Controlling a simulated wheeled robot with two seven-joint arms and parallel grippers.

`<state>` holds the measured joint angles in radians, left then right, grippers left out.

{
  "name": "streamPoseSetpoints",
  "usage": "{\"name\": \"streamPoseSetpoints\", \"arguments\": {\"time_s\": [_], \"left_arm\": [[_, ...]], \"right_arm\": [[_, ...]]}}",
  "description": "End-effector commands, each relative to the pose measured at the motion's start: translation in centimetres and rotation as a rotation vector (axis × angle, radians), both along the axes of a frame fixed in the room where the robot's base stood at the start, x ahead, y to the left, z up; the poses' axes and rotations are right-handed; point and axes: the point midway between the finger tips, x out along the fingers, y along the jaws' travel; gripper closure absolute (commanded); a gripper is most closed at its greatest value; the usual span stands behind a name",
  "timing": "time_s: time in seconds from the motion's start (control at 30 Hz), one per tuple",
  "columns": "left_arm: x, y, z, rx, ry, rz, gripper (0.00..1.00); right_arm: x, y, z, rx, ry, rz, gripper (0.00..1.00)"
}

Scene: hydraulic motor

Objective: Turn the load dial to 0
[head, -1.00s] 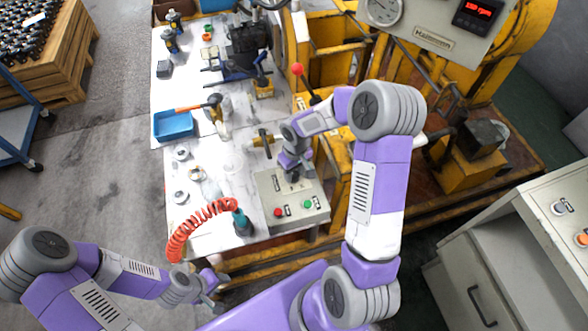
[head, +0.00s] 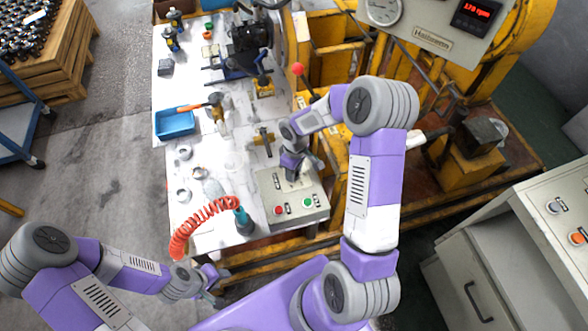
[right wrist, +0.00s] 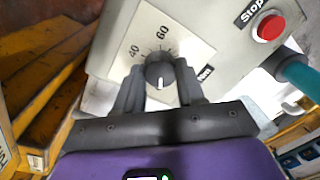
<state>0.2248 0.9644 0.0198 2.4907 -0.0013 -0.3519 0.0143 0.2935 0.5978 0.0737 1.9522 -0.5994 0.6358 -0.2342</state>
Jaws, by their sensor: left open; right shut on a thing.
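The load dial (right wrist: 160,70) is a dark round knob with a white pointer mark on a pale scale plate in the right wrist view. The numbers 40 and 60 show above it; the pointer mark faces the bottom of that view. The rest of the scale is hidden by my fingers. My right gripper (right wrist: 160,74) is shut on the dial, one finger on each side. In the head view my right gripper (head: 291,168) is over the grey control box (head: 266,186) and covers the dial. My left gripper (head: 214,284) is open and empty, low at the left.
A red Stop button (right wrist: 269,27) is near the dial; a green button (head: 307,202) also sits on the box. A coiled red hose (head: 195,222) stands left of it. A red-knobbed lever (head: 298,69) is behind. A red digital rpm readout (head: 476,10) is at the top right.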

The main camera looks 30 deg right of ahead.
Motion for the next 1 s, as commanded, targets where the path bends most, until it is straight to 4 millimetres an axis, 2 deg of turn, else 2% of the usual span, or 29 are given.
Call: {"name": "streamPoseSetpoints", "arguments": {"time_s": [0.17, 0.2, 0.37, 0.67, 0.77, 1.0], "left_arm": [[0.0, 0.0, 0.0, 0.0, 0.0, 0.0, 0.57], [0.0, 0.0, 0.0, 0.0, 0.0, 0.0, 0.57], [0.0, 0.0, 0.0, 0.0, 0.0, 0.0, 0.57], [0.0, 0.0, 0.1, 0.0, 0.0, 0.0, 0.57], [0.0, 0.0, 0.4, 0.0, 0.0, 0.0, 0.57], [0.0, 0.0, 1.4, 0.0, 0.0, 0.0, 0.57]], "right_arm": [[0.1, 0.0, 0.1, 0.0, -0.004, 0.003, 0.92], [0.1, 0.0, 0.1, 0.0, -0.004, 0.003, 0.6], [0.1, 0.0, 0.1, 0.0, -0.002, 0.002, 0.36], [0.0, 0.0, 0.2, 0.0, -0.001, 0.0, 0.36], [0.1, -0.1, 1.3, -0.001, -0.004, -0.001, 0.36], [0.2, -0.2, 5.4, 0.0, -0.006, 0.0, 0.36]]}}
